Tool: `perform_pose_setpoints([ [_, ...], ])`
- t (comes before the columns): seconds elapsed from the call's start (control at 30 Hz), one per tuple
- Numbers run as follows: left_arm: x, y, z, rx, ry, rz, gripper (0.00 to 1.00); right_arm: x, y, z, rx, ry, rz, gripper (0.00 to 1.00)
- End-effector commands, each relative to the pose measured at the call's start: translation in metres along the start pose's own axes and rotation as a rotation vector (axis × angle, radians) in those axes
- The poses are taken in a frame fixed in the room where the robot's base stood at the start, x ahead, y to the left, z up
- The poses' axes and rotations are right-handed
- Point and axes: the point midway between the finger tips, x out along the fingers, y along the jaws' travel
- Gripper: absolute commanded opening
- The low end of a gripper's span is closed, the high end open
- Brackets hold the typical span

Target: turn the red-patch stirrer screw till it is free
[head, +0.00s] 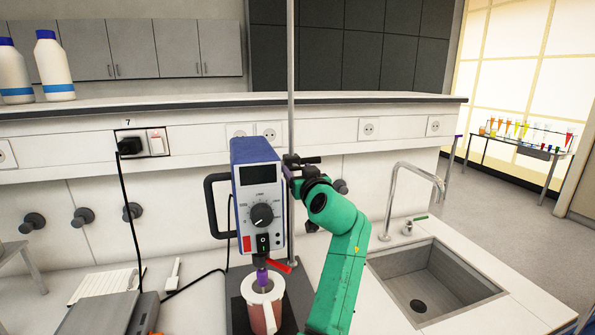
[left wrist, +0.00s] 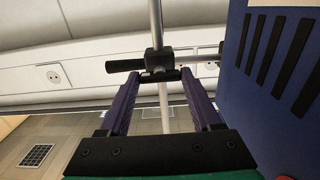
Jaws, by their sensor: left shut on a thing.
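The stirrer (head: 257,190) is a blue box with a pale front, a black dial and a red patch (head: 246,244) at its lower left. It stands upright beside the thin metal rod (head: 291,80). At the rod is a black clamp (left wrist: 157,58) with a bar handle (left wrist: 124,65). My left gripper (head: 297,180), on a green arm, is at the clamp, right of the stirrer. In the left wrist view its purple fingers (left wrist: 157,77) close on the dark screw (left wrist: 160,75) at the clamp's near side. The fingertips partly hide the screw. My right gripper is not in view.
A pinkish handled jug (head: 264,310) stands under the stirrer. A red lever-like piece (head: 280,266) is just above it. A sink (head: 432,285) with a tap (head: 390,200) lies to the right. A black cable (head: 118,200) hangs at the left.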

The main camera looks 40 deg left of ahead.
Motion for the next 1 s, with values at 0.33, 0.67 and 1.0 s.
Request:
perform_pose_setpoints([
  [0.33,0.001,0.0,0.002,-0.039,0.002,0.001,0.09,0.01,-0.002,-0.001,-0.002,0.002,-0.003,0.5],
  [0.67,0.001,-0.001,0.005,-0.237,0.005,0.0,0.09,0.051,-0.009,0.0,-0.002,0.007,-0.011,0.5],
  [1.0,0.0,-0.001,0.003,-0.554,0.006,0.002,0.09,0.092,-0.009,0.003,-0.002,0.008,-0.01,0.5],
])
